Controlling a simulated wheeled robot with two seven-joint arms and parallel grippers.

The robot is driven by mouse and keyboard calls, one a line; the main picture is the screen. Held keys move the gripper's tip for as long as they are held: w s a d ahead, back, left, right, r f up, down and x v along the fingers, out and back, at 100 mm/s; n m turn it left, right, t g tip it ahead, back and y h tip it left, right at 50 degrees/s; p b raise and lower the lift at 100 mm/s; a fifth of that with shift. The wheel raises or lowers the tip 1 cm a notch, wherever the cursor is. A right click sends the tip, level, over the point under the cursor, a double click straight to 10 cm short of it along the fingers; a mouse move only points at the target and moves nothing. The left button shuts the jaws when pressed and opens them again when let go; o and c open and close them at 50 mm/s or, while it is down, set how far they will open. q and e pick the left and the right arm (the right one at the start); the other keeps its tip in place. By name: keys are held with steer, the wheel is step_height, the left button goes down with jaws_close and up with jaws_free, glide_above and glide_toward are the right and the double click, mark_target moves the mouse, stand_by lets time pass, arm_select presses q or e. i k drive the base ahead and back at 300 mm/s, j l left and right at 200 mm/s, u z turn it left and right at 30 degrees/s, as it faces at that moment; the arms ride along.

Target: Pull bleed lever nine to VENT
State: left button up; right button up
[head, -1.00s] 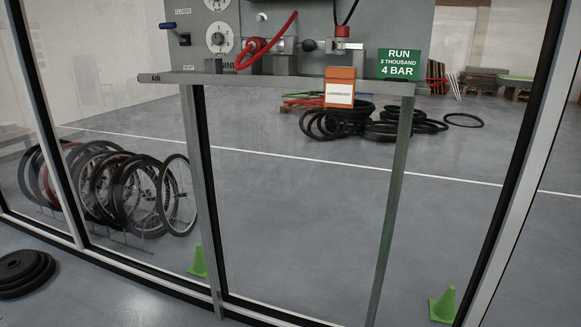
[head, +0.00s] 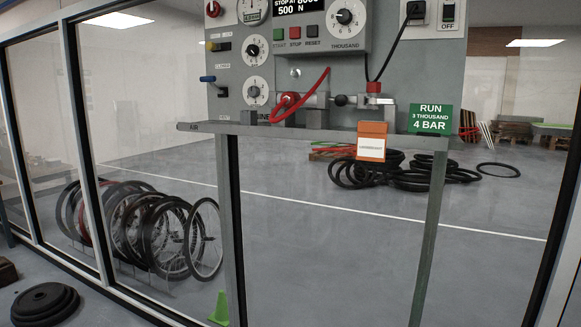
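A grey control panel (head: 420,75) stands upright ahead, with a shelf (head: 300,131) along its foot. A blue-handled lever (head: 208,79) sticks out at the panel's left edge, below a label that seems to read CLOSED. A black ball-ended lever (head: 341,100) lies on the fittings above the shelf, beside a red cap (head: 374,87). I cannot read a number nine or the word VENT, so I cannot tell which lever is bleed lever nine. Neither gripper is in view.
A green RUN sign (head: 430,118) stands at the shelf's right, and an orange box with a white label (head: 371,142) hangs at its front edge. Glass panes and posts surround the panel. A green cone (head: 220,308) and stacked black discs (head: 45,304) are on the floor.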

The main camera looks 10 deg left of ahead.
mark_target(209, 79)
steer(key=i+j, duration=0.25)
steer(key=i, duration=0.25)
steer(key=i+j, duration=0.25)
steer(key=i, duration=0.3)
steer(key=j, duration=0.25)
steer(key=i+j, duration=0.15)
steer(key=j, duration=0.15)
